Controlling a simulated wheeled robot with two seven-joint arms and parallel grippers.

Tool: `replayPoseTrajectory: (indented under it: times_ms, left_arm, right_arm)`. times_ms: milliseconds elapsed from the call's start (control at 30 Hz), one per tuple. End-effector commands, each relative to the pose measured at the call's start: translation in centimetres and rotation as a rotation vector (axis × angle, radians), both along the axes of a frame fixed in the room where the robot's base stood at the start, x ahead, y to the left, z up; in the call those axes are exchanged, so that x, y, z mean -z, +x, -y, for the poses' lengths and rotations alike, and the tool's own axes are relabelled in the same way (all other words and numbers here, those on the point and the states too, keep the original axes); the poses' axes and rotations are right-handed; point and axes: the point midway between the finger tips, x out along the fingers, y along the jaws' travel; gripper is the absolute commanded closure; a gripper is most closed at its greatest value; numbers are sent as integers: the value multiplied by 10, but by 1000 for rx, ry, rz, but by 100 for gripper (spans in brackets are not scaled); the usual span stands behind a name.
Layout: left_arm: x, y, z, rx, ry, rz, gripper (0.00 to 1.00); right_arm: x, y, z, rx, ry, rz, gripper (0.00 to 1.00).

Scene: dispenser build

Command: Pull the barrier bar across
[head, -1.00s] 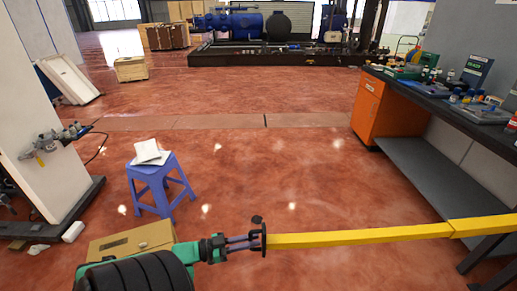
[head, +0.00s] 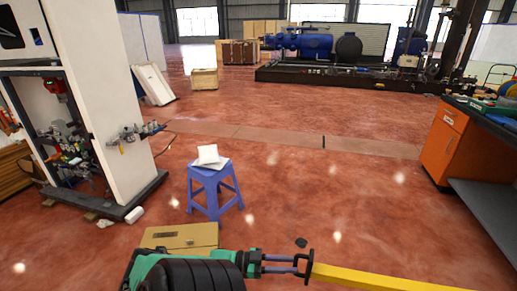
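The barrier bar (head: 390,280) is a long yellow beam at the bottom right of the head view. It slants down to the right and leaves the picture at the lower edge. A dark upright end piece (head: 309,267) sits at its left end. My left gripper (head: 303,265) comes in from the left, with its fingers at this end piece, and appears shut on it. The exact finger contact is small and hard to see. The bar's far end is out of view. My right gripper is not in view.
A blue stool (head: 212,187) with white sheets stands beyond my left arm, with a cardboard box (head: 180,238) nearer. A white-sided cabinet (head: 105,80) is at the left. An orange cabinet (head: 448,146) under a workbench is at the right. The red floor between is mostly clear.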

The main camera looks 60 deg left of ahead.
Motion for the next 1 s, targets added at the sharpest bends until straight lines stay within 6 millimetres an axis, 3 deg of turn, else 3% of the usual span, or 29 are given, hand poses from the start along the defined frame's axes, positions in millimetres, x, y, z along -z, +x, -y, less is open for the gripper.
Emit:
replayPoseTrajectory:
  times_ms: [200, 400, 567, 1000]
  left_arm:
    - [5, -59, -31, 0, 3, -8, 70]
    - [4, -98, -53, -1, 3, -5, 70]
    - [1, -108, -58, 1, 1, -3, 70]
    - [1, -108, -58, 1, 0, -2, 70]
  right_arm:
    - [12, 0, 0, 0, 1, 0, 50]
    - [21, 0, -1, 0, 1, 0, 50]
    - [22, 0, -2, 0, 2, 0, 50]
    - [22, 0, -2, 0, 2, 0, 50]
